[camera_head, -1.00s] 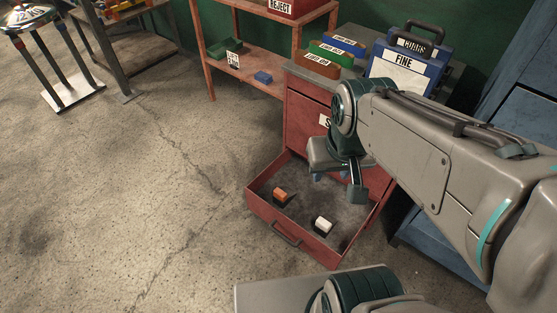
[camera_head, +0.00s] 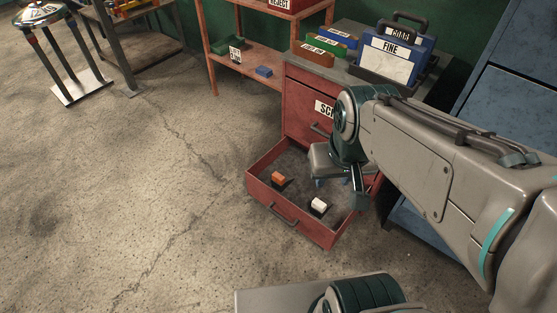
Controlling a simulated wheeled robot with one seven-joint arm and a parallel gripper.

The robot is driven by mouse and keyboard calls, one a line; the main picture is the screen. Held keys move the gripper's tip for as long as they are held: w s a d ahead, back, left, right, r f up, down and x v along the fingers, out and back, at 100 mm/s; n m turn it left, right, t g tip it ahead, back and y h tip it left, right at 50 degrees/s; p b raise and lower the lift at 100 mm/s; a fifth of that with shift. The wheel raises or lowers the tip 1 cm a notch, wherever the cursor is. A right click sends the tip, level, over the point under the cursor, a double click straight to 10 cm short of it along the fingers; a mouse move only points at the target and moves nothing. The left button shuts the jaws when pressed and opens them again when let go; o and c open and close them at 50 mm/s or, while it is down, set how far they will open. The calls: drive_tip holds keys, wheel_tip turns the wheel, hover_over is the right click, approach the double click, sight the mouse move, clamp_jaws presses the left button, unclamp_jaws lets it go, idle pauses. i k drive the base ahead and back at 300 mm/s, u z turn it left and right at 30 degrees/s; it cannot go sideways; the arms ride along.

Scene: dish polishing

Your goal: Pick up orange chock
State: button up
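The orange chock (camera_head: 278,177) lies in the open red drawer (camera_head: 272,207), on the left side of its dark floor. A white chock (camera_head: 318,205) lies in the same drawer, to the right and nearer the front. My gripper (camera_head: 331,182) shows as a grey body with small blue tips below it, over the back right part of the drawer. In the picture it is to the right of the orange chock and apart from it. My arm partly covers it, and its finger gap is too small to make out. Nothing is seen held.
The red cabinet (camera_head: 297,112) stands behind the drawer, with coloured boxes and a blue FINE case (camera_head: 390,58) on top. An orange shelf (camera_head: 240,68) stands behind left. A blue cabinet (camera_head: 510,100) is at right.

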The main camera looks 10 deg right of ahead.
sight(280, 182)
drive_tip(key=k, duration=0.75)
drive_tip(key=u, duration=0.7)
drive_tip(key=i, duration=1.65)
drive_tip(key=z, duration=1.15)
drive_tip(key=i, duration=0.35)
drive_tip(key=z, duration=0.35)
